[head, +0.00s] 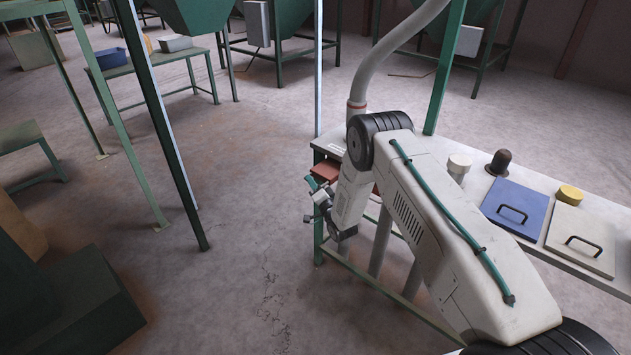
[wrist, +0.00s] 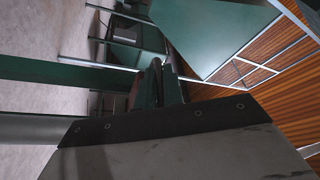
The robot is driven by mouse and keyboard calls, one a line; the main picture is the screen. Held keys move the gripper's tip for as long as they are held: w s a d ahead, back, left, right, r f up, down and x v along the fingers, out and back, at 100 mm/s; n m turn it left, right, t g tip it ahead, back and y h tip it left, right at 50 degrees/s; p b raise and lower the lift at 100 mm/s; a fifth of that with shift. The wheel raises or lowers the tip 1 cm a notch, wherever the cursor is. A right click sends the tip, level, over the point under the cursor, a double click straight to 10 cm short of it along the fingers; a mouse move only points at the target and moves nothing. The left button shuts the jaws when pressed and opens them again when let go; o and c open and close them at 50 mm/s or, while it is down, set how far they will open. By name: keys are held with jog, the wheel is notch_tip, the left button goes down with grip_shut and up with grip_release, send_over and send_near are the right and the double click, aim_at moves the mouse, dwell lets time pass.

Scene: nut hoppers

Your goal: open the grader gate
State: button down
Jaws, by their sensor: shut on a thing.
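The white table with the grader (head: 470,170) stands at the right in the head view. A red-brown piece, which seems to be the grader gate (head: 326,170), shows at the table's left end, just below the top. My gripper (head: 314,192) is at this piece, low beside the table's left leg. It is shut on a part there, but the grip itself is small and partly hidden by my arm. In the wrist view a grey plate with a dark screwed strip fills the bottom, and dark narrow parts (wrist: 158,88) stand beyond it. How far the gate is open cannot be told.
On the table are a blue lid (head: 515,208) and a pale lid (head: 582,238) with black handles, a yellow round piece (head: 570,194) and a dark knob (head: 499,163). A grey hose (head: 385,55) rises behind my arm. Green posts (head: 160,120) stand left; floor between is clear.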

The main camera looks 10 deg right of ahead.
jog(key=c, duration=1.5)
grip_release()
jog(key=v, duration=0.7)
jog(key=shift+s+d+f, duration=0.1)
jog(key=shift+s+d, duration=0.05)
jog(key=shift+s, duration=0.25)
